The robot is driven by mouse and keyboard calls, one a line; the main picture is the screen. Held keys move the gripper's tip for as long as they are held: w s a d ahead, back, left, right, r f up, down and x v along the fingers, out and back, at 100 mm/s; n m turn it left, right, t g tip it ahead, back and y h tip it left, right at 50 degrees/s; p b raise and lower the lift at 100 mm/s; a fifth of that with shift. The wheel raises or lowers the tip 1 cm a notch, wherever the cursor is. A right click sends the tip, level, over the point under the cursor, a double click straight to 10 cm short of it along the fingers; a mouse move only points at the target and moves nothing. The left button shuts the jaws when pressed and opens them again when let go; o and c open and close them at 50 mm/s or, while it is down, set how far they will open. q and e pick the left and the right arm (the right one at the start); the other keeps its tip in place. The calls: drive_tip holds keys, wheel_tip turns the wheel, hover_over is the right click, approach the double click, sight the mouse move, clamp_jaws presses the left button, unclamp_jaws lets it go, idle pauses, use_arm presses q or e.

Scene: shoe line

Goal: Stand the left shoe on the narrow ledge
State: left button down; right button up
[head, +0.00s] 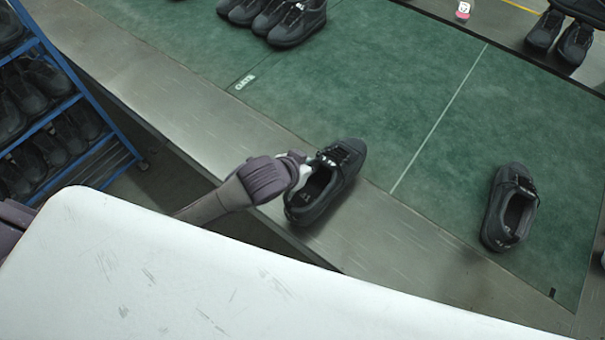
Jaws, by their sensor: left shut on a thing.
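A black shoe (329,183) is at the metal ledge (385,232), beside the green mat, with its toe toward the upper right. My left gripper (306,172) is shut on this shoe at its left side, by the collar. The shoe looks upright, its opening facing up; I cannot tell whether its sole touches the ledge. A second black shoe (509,208) stands apart on the green mat (425,120) at the right. My right gripper is not in view.
Several black shoes (278,18) stand at the top of the mat. A blue rack (62,105) of shoes is at the left. A white surface (190,280) fills the foreground. More shoes (560,37) are at the top right. The mat's middle is clear.

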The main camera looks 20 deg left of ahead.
use_arm(q)
drive_tip(key=shift+s+a+f, duration=0.1)
drive_tip(key=shift+a+f, duration=0.1)
drive_tip(key=shift+f, duration=0.6)
drive_tip(key=shift+s+a+f, duration=0.15)
drive_tip(key=shift+a+f, duration=0.05)
drive_tip(key=shift+f, duration=0.6)
drive_tip(key=shift+s+a+f, duration=0.1)
drive_tip(key=shift+a+f, duration=0.1)
drive_tip(key=shift+f, duration=0.6)
drive_tip(key=c, duration=1.3)
unclamp_jaws()
drive_tip(key=shift+f, duration=0.15)
drive_tip(key=shift+o, duration=0.2)
drive_tip(key=v, duration=1.2)
drive_tip(key=shift+s, duration=0.1)
